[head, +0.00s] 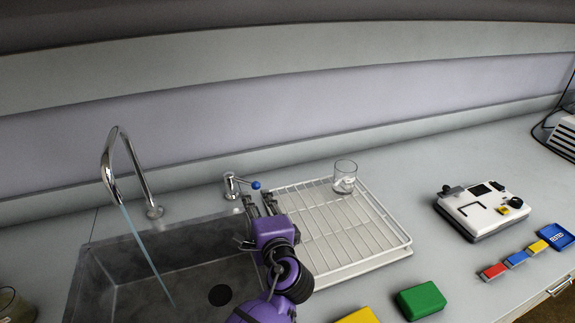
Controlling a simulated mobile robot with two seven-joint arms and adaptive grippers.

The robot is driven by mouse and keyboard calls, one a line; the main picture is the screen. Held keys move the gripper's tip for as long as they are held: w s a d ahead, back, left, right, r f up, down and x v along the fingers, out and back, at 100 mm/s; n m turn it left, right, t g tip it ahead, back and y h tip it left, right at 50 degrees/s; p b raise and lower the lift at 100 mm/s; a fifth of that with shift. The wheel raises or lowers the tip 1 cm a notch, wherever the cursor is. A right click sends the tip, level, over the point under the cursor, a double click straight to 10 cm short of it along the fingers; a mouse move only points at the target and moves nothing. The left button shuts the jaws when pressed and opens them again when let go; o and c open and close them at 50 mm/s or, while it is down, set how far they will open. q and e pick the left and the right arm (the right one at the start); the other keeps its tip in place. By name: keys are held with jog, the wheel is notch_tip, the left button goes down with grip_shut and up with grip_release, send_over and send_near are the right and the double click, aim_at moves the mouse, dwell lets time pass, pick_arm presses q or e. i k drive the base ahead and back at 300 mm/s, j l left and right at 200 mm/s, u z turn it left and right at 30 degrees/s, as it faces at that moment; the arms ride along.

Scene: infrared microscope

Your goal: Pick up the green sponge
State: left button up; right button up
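The green sponge (421,300) is a block lying flat on the counter at the front right, in front of the drying rack. My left gripper (258,201), on a purple arm, is above the edge between the sink and the rack, well to the left of and behind the sponge. Its two fingers point toward the back wall and stand apart, with nothing seen between them. My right gripper is not in view.
A white wire drying rack (395,240) holds a clear glass (345,177). A sink (110,268) with a running faucet (113,165) is at left. A yellow block (358,316) lies left of the sponge. A white device (484,209) and small coloured boxes stand at right.

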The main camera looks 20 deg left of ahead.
aim_at(419, 302)
jog(key=k+l, duration=1.2)
jog(key=l, duration=0.15)
